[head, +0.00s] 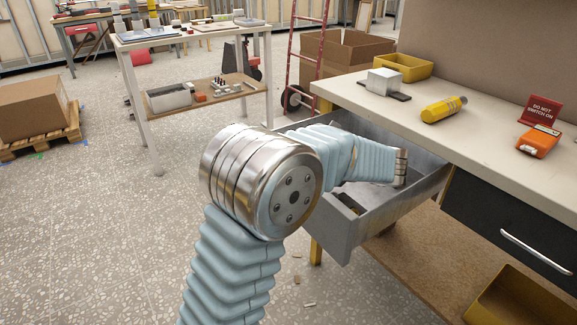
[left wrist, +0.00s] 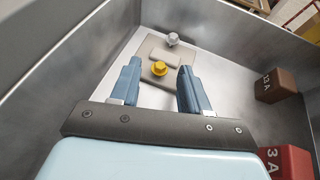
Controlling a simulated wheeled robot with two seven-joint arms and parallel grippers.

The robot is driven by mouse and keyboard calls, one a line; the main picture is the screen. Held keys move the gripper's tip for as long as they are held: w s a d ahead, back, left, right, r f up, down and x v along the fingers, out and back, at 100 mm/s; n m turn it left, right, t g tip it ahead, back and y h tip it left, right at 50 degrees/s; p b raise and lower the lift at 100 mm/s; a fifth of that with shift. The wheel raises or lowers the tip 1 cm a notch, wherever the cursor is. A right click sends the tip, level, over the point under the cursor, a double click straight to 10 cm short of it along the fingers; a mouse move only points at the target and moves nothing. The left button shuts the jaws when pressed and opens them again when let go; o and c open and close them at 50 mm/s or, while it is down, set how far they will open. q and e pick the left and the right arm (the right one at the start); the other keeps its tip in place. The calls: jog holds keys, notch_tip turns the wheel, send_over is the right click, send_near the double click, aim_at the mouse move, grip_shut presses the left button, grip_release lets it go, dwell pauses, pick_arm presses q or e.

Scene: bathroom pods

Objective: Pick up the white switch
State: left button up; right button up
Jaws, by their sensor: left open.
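My left gripper (left wrist: 159,70) is open inside the grey metal drawer (head: 345,228), its two blue fingers apart and empty. In the left wrist view, an off-white square plate with a raised rectangle (left wrist: 165,58), which looks like the white switch, lies on the drawer floor ahead of and partly between the fingertips. A yellow knob (left wrist: 159,68) shows between the fingers, in front of the raised rectangle. In the head view the arm and drawer wall hide these pieces. My right gripper is out of view.
The drawer walls are close around the gripper.

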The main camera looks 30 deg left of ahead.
pick_arm(q)
jog(key=shift+w+a+f, duration=0.1)
jog(key=shift+a+f, duration=0.1)
jog(key=shift+a, duration=0.35)
grip_shut()
